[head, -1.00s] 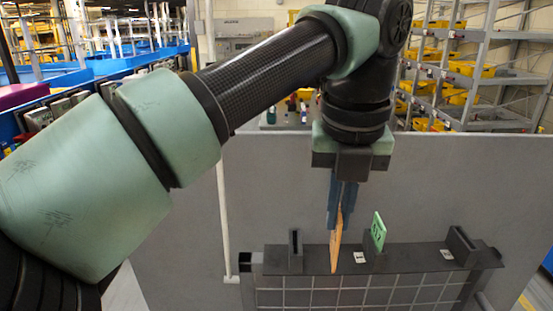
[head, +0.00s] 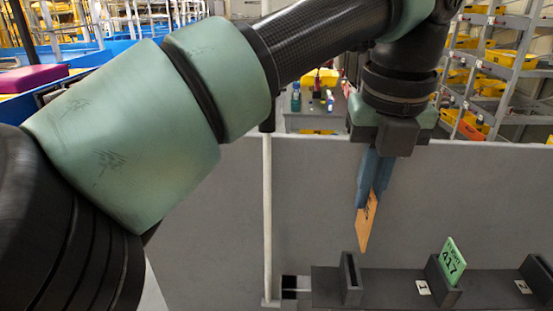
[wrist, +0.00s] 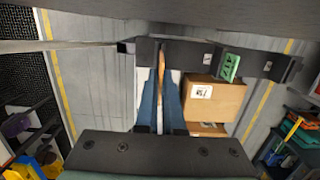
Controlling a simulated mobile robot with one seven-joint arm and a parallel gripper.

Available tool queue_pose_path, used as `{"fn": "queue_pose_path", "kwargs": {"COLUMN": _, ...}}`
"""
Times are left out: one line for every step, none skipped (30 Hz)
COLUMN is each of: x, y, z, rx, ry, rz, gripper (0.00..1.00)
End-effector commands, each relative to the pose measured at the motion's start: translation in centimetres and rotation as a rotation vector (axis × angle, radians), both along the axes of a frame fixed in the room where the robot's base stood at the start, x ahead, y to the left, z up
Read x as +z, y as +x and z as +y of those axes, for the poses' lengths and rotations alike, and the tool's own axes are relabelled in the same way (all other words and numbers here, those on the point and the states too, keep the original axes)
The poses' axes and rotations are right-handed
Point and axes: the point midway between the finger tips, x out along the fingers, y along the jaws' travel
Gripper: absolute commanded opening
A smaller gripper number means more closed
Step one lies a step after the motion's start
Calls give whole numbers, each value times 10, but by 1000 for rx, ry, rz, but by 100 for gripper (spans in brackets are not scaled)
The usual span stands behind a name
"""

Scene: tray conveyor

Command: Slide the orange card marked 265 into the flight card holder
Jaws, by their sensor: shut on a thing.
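The orange card (head: 366,222) hangs point-down, slightly tilted, from the blue fingers of my gripper (head: 370,195), which are shut on it. Its marking is too small to read. The flight card holder (head: 390,285) is a dark rail with upright slotted blocks. The card's lower end is above the rail, a little right of the left block (head: 350,280), whose slot looks empty; they appear apart. A green card marked 417 (head: 452,260) stands in the middle block. In the wrist view the orange card (wrist: 161,68) shows edge-on between the fingers, and the green card (wrist: 229,67) is to its right.
A grey panel (head: 220,200) stands behind the holder, with a pale post (head: 267,210) at left. A right block (head: 537,275) is partly cut off by the frame. A cardboard box (wrist: 225,108) lies below in the wrist view. Yellow-bin shelving stands at the back right.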

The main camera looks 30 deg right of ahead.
Motion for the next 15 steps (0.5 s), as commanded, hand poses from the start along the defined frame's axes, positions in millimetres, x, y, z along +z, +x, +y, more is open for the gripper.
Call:
{"fn": "queue_pose_path", "kwargs": {"x": -5, "y": 0, "z": 0, "rx": 0, "ry": 0, "rz": 0, "gripper": 0}}
{"fn": "queue_pose_path", "kwargs": {"x": -7, "y": 0, "z": 0, "rx": 0, "ry": 1, "rz": 1, "gripper": 0}}
{"fn": "queue_pose_path", "kwargs": {"x": -10, "y": 0, "z": 0, "rx": 0, "ry": 1, "rz": 1, "gripper": 0}}
{"fn": "queue_pose_path", "kwargs": {"x": -12, "y": 0, "z": 0, "rx": 0, "ry": 1, "rz": 1, "gripper": 0}}
{"fn": "queue_pose_path", "kwargs": {"x": -15, "y": 0, "z": 0, "rx": 0, "ry": 1, "rz": 1, "gripper": 0}}
{"fn": "queue_pose_path", "kwargs": {"x": -19, "y": 0, "z": 0, "rx": 0, "ry": 1, "rz": 1, "gripper": 0}}
{"fn": "queue_pose_path", "kwargs": {"x": -21, "y": 0, "z": 0, "rx": 0, "ry": 0, "rz": 1, "gripper": 0}}
{"fn": "queue_pose_path", "kwargs": {"x": -24, "y": 0, "z": 0, "rx": 0, "ry": 0, "rz": 1, "gripper": 0}}
{"fn": "queue_pose_path", "kwargs": {"x": -28, "y": 0, "z": 0, "rx": 0, "ry": -1, "rz": 1, "gripper": 0}}
{"fn": "queue_pose_path", "kwargs": {"x": -32, "y": 0, "z": 0, "rx": 0, "ry": -1, "rz": 1, "gripper": 0}}
{"fn": "queue_pose_path", "kwargs": {"x": -35, "y": 0, "z": 0, "rx": 0, "ry": -1, "rz": 1, "gripper": 0}}
{"fn": "queue_pose_path", "kwargs": {"x": -39, "y": 0, "z": 0, "rx": 0, "ry": -1, "rz": 1, "gripper": 0}}
{"fn": "queue_pose_path", "kwargs": {"x": -42, "y": 0, "z": 0, "rx": 0, "ry": 0, "rz": 1, "gripper": 0}}
{"fn": "queue_pose_path", "kwargs": {"x": -44, "y": 0, "z": 0, "rx": 0, "ry": 0, "rz": 1, "gripper": 0}}
{"fn": "queue_pose_path", "kwargs": {"x": -48, "y": 0, "z": 0, "rx": 0, "ry": 1, "rz": 1, "gripper": 0}}
